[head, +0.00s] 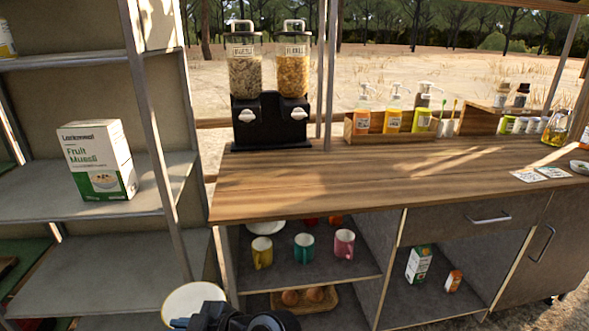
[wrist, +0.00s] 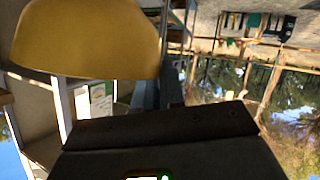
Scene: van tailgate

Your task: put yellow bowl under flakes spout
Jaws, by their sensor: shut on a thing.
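The yellow bowl (wrist: 88,40) fills the upper left of the wrist view, its yellow outside showing. In the head view the bowl (head: 187,300) is at the bottom edge, its pale inside showing. My gripper (head: 182,322) is shut on the bowl's rim, low in front of the counter and between it and the left shelves. The dispenser on the counter has two clear containers. The right one, the flakes container (head: 292,74), holds orange-brown flakes. Its white knob (head: 298,114) is on the black base; the spout opening is hard to make out.
The wooden counter (head: 400,175) is clear in front of the dispenser base (head: 270,125). A bottle caddy (head: 385,138) stands right of it. Metal shelves (head: 95,208) with a muesli box (head: 98,160) are at left. Mugs (head: 303,248) stand under the counter.

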